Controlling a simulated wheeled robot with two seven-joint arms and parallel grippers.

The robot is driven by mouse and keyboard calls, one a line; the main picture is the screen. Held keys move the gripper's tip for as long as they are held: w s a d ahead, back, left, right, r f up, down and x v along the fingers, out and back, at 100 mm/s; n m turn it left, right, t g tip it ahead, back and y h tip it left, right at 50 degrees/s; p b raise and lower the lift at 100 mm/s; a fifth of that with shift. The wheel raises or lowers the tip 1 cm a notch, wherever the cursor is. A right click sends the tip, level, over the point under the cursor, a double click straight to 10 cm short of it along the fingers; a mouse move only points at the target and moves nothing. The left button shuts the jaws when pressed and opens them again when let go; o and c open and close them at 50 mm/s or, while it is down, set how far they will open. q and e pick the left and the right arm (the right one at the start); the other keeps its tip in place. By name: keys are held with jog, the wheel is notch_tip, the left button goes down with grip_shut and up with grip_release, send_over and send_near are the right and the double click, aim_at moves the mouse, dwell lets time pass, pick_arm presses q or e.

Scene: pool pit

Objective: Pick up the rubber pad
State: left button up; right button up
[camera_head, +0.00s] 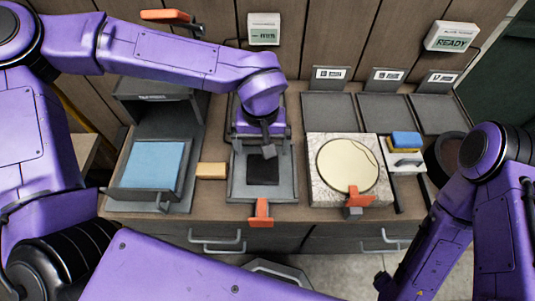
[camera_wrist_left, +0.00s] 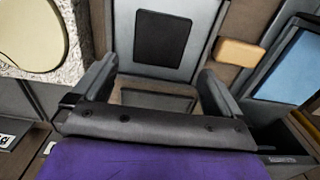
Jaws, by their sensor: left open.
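A thin black square, which looks like the rubber pad (camera_head: 263,170), lies flat on a grey metal plate (camera_head: 284,189) near the middle of the counter. It also shows at the top of the left wrist view (camera_wrist_left: 163,37). My left gripper (camera_head: 267,149) is above the back part of that plate, just behind the pad in the head view. In the left wrist view its two dark fingers (camera_wrist_left: 155,84) are spread apart with nothing between them, and the pad is beyond the fingertips.
A light-blue pad (camera_head: 155,165) lies in a grey tray at left. A tan block (camera_head: 212,170) sits between tray and plate. A round cream disc (camera_head: 347,165) on a speckled slab stands at right. Orange handles (camera_head: 261,213) stick out at the front edge.

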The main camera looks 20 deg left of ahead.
aim_at(262, 167)
pick_arm(q)
notch_tip(262, 167, down, 9)
jog(key=shift+s+f, duration=0.15)
jog(key=c, duration=0.9)
